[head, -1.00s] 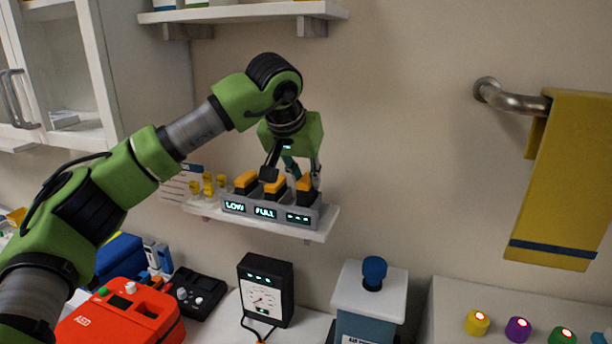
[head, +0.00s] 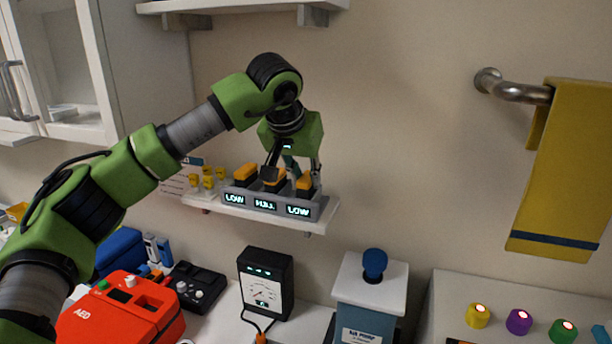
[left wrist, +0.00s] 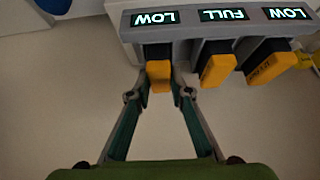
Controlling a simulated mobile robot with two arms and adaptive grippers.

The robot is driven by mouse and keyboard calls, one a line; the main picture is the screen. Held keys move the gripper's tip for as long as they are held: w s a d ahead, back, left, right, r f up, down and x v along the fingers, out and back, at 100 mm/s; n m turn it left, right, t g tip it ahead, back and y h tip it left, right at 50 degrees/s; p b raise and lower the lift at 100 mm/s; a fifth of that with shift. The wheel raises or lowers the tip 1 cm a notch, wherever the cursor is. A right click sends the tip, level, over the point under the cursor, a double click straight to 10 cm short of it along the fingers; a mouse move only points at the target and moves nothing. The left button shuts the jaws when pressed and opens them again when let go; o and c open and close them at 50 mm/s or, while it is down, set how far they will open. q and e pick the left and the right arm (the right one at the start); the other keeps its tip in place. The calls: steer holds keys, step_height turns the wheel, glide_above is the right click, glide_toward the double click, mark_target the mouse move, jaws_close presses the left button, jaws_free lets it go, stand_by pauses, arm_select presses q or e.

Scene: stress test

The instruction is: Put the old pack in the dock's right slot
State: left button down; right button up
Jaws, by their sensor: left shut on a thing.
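The grey dock (head: 262,206) sits on a small wall shelf and has three slots, each with a black-and-yellow pack. The old pack (head: 306,182) stands in the right slot, above a display reading LOW. My left gripper (head: 304,172) comes down from above and is shut on this pack. In the left wrist view, the pack (left wrist: 159,76) is between the fingertips (left wrist: 160,95), in the dock's end slot. The middle pack (head: 275,182) is above FULL, and the left pack (head: 245,175) is above LOW. My right gripper is not in view.
Small yellow items (head: 207,178) stand left of the dock on the shelf (head: 230,211). Below are a red AED (head: 120,312), a black meter (head: 266,283) and a box with a blue knob (head: 374,264). A yellow towel (head: 560,170) hangs at right.

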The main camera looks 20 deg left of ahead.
arm_select(q)
steer(key=c, duration=1.8)
jaws_free()
steer(key=shift+o, duration=0.2)
steer(key=v, duration=1.2)
